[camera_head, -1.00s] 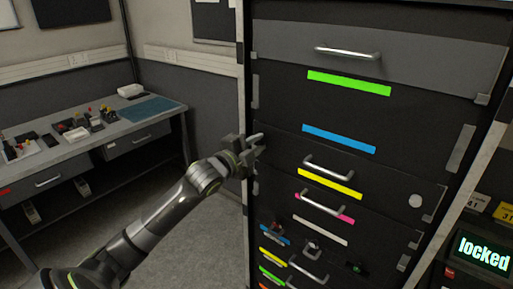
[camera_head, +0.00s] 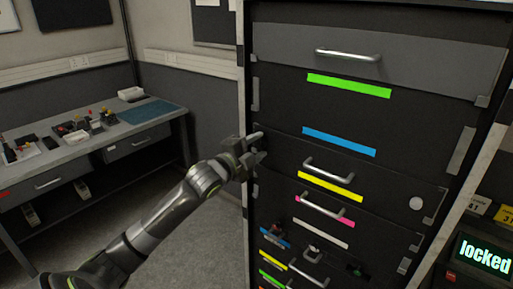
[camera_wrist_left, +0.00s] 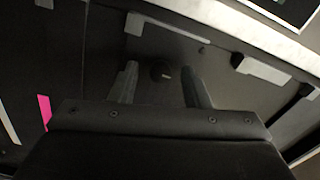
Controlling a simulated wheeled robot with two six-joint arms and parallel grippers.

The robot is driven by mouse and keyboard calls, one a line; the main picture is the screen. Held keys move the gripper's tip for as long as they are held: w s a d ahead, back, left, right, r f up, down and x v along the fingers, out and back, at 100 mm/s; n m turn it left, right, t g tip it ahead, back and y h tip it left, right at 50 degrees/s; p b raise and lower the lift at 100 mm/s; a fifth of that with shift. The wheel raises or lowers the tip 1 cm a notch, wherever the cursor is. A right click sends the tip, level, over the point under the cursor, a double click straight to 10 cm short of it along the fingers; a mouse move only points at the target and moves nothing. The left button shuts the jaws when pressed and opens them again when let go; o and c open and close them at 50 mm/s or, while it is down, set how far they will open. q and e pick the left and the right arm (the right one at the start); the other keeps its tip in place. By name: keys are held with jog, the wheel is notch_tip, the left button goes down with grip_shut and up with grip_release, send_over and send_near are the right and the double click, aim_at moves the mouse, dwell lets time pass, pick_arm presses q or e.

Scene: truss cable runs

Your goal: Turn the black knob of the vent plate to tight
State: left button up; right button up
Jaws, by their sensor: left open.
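The black knob (camera_wrist_left: 161,71) shows in the left wrist view as a small dark round piece on a dark plate. It lies between the two fingers of my left gripper (camera_wrist_left: 158,76), with a gap on both sides. In the head view my left gripper (camera_head: 259,147) is open at the left edge of the dark rack front. I cannot pick out the knob in that view, and I cannot tell its turn position. My right gripper is not in view.
The rack front carries drawers with metal handles (camera_head: 329,170) and coloured strips (camera_head: 349,87). A screen reading "locked" (camera_head: 484,254) stands at the lower right. A workbench (camera_head: 98,133) with small parts is at the left. Open floor lies between bench and rack.

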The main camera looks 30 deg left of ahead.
pick_arm(q)
jog(key=s+a+p, duration=0.1)
jog(key=s+p, duration=0.1)
jog(key=s, duration=1.5)
jog(key=shift+s+a+p, duration=0.15)
jog(key=shift+p, duration=0.25)
dwell(0.3)
